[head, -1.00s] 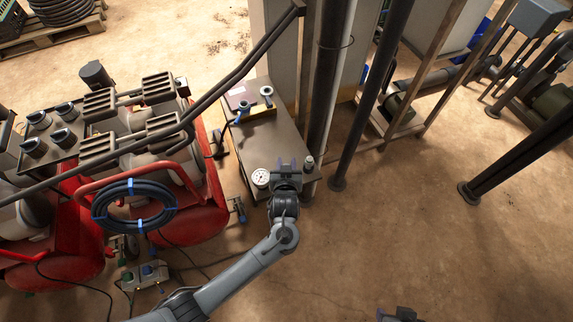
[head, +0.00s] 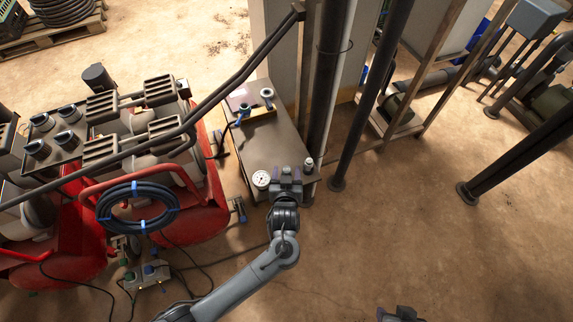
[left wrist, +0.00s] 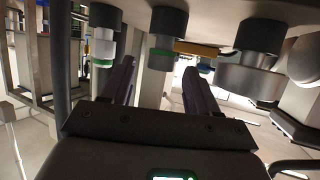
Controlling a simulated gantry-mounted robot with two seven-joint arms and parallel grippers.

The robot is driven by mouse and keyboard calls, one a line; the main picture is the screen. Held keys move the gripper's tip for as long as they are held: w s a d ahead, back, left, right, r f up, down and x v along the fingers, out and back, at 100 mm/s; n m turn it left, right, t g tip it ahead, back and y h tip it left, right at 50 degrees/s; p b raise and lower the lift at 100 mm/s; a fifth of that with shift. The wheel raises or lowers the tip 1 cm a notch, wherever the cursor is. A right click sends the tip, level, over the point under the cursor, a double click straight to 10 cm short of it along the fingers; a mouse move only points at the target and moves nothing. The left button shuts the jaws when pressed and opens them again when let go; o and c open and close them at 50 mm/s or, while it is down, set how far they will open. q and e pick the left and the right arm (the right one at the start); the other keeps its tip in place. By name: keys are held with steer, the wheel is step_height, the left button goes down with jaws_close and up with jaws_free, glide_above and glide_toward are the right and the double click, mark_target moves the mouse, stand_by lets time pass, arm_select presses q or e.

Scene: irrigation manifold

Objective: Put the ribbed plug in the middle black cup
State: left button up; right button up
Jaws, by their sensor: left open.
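My left gripper (head: 286,172) is open at the front edge of a grey bench (head: 272,145). Its two fingers also show in the left wrist view (left wrist: 160,75), apart, with nothing clearly held. Beyond them, that view shows black cylinders: one with white and green bands (left wrist: 104,38), a middle one with a green band (left wrist: 166,24) behind the gap, and a right one (left wrist: 259,38) with a wide metal ring. My right gripper (head: 400,314) is partly cut off.
A round gauge (head: 261,179) is just left of my left gripper. A ring-shaped fitting (head: 267,93) and a dark fitting (head: 243,109) are at the bench's back. Red machines with a coiled hose (head: 137,207) fill the left. A dark post (head: 372,95) rises right of the bench.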

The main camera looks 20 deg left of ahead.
arm_select(q)
steer(key=p+v, duration=0.2)
steer(key=v, duration=0.6)
steer(key=s+a+r+m+g+h, duration=0.1)
steer(key=s+a+m+g+h, duration=0.1)
steer(key=s, duration=0.9)
steer(key=s+a+r+m+g+h, duration=0.2)
steer(key=s+a+m+g, duration=0.2)
steer(key=s, duration=0.7)
steer(key=a+g, duration=0.2)
steer(key=g, duration=0.1)
steer(key=shift+a+h, duration=0.3)
steer(key=shift+a, duration=0.05)
steer(key=shift+w, duration=0.1)
step_height(320, 180, up, 45)
steer(key=p, duration=4.5)
step_height(320, 180, down, 64)
steer(key=b, duration=6.3)
steer(key=shift+b, duration=0.4)
